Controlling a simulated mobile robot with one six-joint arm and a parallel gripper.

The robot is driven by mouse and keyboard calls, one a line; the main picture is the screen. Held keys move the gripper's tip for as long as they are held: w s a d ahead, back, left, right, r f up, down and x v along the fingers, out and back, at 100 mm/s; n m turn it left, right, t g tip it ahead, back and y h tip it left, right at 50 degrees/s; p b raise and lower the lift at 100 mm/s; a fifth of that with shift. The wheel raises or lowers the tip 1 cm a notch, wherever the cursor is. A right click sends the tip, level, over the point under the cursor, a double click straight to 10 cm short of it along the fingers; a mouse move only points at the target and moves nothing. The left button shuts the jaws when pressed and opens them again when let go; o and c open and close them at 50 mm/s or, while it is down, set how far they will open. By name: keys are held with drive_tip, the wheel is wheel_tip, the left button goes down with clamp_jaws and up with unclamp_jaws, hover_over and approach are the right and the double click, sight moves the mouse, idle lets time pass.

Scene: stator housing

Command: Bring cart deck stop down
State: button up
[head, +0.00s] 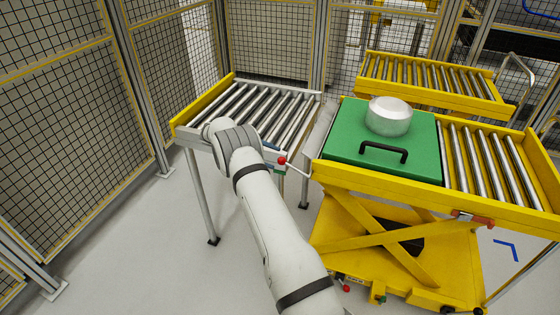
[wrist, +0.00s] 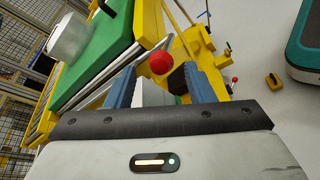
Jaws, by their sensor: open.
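A lever with a red ball knob (head: 282,160) stands at the left edge of the yellow cart (head: 340,180), on the side facing the roller table. Its thin rod runs from the knob toward the cart; I take it for the deck stop. In the wrist view the red knob (wrist: 160,63) shows between the two blue fingers of my gripper (wrist: 163,80), near their tips. The fingers are apart and not closed on it. I cannot tell whether either touches it. In the head view my arm mostly hides the gripper.
A green plate (head: 345,135) with a black handle and a silver round housing (head: 389,116) lies on the cart deck. A fixed roller table (head: 255,105) stands left of the cart, another roller conveyor (head: 425,80) behind. Mesh fencing (head: 60,130) encloses the left and back.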

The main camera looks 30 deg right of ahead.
drive_tip(key=shift+v, duration=1.65)
